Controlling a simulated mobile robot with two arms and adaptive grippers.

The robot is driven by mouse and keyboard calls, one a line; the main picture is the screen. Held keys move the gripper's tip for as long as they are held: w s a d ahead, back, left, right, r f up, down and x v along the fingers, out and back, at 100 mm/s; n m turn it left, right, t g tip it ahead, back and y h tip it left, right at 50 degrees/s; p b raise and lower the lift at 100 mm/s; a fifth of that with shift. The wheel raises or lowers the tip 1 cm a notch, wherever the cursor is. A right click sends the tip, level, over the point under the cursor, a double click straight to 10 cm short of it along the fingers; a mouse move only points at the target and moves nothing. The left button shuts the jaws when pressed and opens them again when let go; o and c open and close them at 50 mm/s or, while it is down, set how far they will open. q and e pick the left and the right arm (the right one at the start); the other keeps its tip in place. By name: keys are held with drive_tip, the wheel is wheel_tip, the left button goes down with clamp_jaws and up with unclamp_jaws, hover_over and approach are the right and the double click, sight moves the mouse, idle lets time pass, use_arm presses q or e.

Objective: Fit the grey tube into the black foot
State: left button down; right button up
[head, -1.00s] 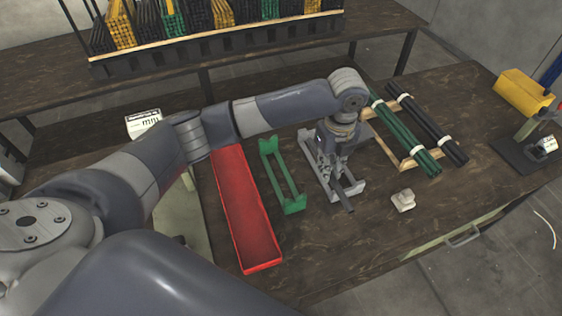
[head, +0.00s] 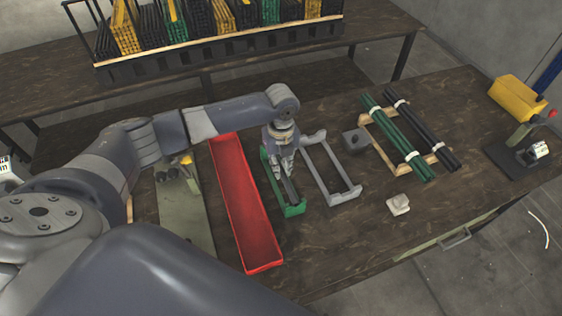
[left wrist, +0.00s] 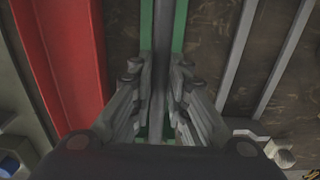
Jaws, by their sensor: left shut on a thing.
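The grey tube (left wrist: 161,50) runs between the fingers of my left gripper (left wrist: 160,90) in the left wrist view. In the head view my left gripper (head: 284,172) is shut on the tube (head: 292,190), over the green cradle (head: 294,210). The tube lies lengthwise along the cradle; I cannot tell whether it touches it. A small dark block (head: 356,141), which looks like the black foot, stands on the table right of the grey cradle (head: 346,194), apart from the tube. My right gripper is out of view.
A red tray (head: 262,262) lies left of the green cradle. A wooden rack (head: 377,133) with green and black tubes is to the right. A pale block (head: 398,204) sits at the front. A yellow-topped press (head: 518,97) stands far right.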

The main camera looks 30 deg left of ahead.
use_arm(q)
drive_tip(key=shift+d+f, duration=0.1)
drive_tip(key=shift+f, duration=0.05)
drive_tip(key=shift+f, duration=0.15)
drive_tip(key=c, duration=1.6)
unclamp_jaws()
drive_tip(key=shift+o, duration=0.2)
